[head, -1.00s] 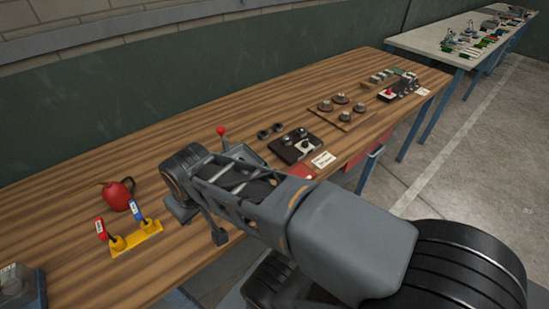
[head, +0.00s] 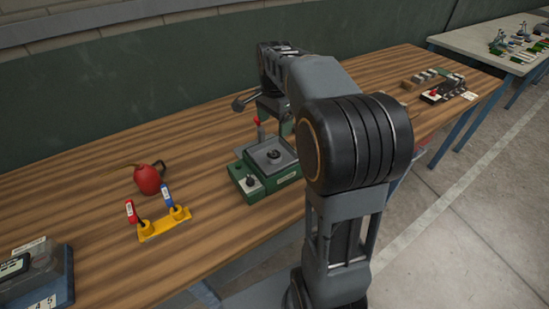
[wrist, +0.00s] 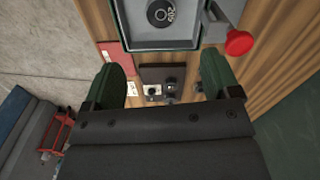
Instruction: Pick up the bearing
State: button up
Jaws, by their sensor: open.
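A dark round bearing (head: 273,155) sits on the grey top of a green device (head: 252,190) on the wooden bench. In the wrist view the bearing (wrist: 160,13) shows at the top edge, partly cut off, with pale number marks on its face. It lies in the device's grey tray (wrist: 196,42). My gripper (wrist: 165,65) is open, with its two green fingers wide apart and nothing between them. The bearing is beyond the fingertips, not between them. In the head view my arm largely hides the gripper.
A red-knobbed lever (wrist: 238,42) stands beside the tray, near the right finger. A black block with knobs (wrist: 163,75) lies on the bench beyond. A red oil can (head: 149,179) and a yellow stand (head: 163,224) are left of the device.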

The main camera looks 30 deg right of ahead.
aim_at(274, 154)
notch_tip(274, 154, down, 13)
jog(key=shift+w+a+r, duration=0.1)
jog(key=shift+r, duration=0.1)
dwell(0.5)
jog(key=c, duration=1.2)
jog(key=shift+r, duration=0.1)
jog(key=shift+r, duration=0.1)
